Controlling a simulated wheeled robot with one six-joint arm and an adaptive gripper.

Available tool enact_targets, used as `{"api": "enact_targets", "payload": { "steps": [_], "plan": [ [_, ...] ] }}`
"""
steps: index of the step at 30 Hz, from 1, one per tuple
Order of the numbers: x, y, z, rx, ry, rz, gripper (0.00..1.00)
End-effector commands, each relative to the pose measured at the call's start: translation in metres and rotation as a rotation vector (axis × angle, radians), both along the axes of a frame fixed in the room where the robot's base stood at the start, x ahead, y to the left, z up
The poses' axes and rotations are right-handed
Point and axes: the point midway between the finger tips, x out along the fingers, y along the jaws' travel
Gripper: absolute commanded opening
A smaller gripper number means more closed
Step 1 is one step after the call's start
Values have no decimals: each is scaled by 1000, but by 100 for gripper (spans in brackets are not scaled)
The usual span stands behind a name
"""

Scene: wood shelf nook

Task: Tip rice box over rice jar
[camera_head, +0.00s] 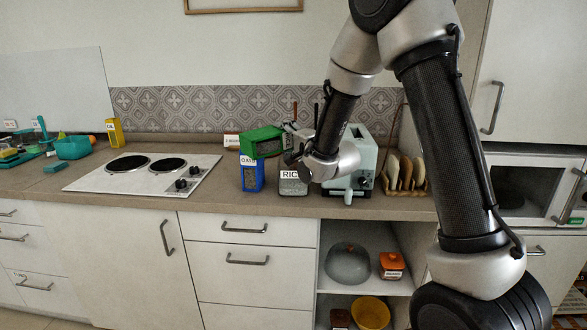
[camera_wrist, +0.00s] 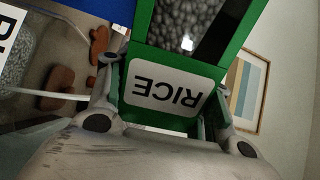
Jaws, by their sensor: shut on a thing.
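The green rice box (camera_head: 262,141) is in my gripper (camera_head: 290,138), tipped onto its side above the counter. In the wrist view the box (camera_wrist: 205,60) shows its white RICE label and a dark window with grains behind it. My gripper's fingers (camera_wrist: 165,105) are shut on both sides of the box. The rice jar (camera_head: 292,184), with a white label reading RIC, stands upright on the counter below my gripper. Part of the jar (camera_wrist: 17,55) shows at the left of the wrist view. Whether any grains are falling cannot be seen.
A blue OATS box (camera_head: 252,175) stands left of the jar, under the held box. A pale green toaster (camera_head: 350,172) and a rack of bread (camera_head: 404,173) are to the right. The cooktop (camera_head: 145,172) lies to the left.

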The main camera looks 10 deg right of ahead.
Motion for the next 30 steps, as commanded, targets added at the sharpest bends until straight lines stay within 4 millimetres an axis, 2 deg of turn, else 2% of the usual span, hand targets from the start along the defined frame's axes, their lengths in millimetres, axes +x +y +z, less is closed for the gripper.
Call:
{"api": "enact_targets", "payload": {
  "steps": [30],
  "plan": [
    [0, -1, 0, 78, 29, 0, 0]
  ]
}}
